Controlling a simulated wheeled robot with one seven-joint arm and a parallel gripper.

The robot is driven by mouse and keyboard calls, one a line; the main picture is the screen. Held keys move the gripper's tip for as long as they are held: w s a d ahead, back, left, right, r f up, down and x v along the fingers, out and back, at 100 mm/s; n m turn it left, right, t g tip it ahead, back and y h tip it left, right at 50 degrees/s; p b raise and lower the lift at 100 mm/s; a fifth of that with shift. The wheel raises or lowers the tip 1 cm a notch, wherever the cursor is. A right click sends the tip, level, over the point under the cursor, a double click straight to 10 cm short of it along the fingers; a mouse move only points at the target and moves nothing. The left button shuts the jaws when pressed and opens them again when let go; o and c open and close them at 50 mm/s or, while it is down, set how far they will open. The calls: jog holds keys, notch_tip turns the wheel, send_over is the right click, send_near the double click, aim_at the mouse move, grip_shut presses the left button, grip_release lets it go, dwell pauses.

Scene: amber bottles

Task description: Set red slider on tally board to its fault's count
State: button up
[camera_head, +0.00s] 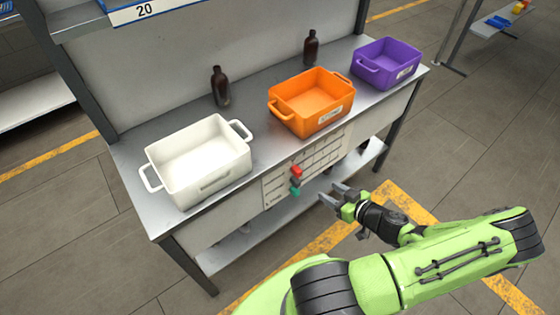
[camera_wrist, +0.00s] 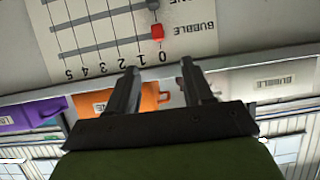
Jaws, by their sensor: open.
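The pale tally board (camera_head: 318,160) is on the front of the bench, with a red slider (camera_head: 296,172), a dark grey slider (camera_head: 295,183) and a teal slider (camera_head: 296,191) at the left of their rows. In the wrist view, upside down, the red slider (camera_wrist: 157,32) sits at the 0 end of the row marked BUBBLE, on a scale from 0 to 5. Part of the dark grey slider (camera_wrist: 153,4) shows at the top edge. My gripper (camera_head: 331,193) is open and empty in front of the board. Its fingers (camera_wrist: 160,70) point toward the red slider, apart from it.
On the bench stand a white bin (camera_head: 200,165), an orange bin (camera_head: 311,103) and a purple bin (camera_head: 387,64), all seemingly empty. Two amber bottles (camera_head: 220,87) (camera_head: 311,47) stand behind them. A lower shelf (camera_head: 262,232) runs below the board. Floor in front is clear.

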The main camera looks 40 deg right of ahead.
aim_at(301, 173)
jog(key=x, duration=0.5)
jog(key=b+x, duration=0.1)
jog(key=x, duration=0.4)
jog(key=d+x, duration=0.1)
jog(key=x, duration=0.4)
jog(key=shift+w+a+f+b, duration=0.1)
jog(key=shift+w+a+b, duration=0.05)
jog(key=shift+w+b, duration=0.25)
jog(key=shift+c, duration=0.3)
grip_shut()
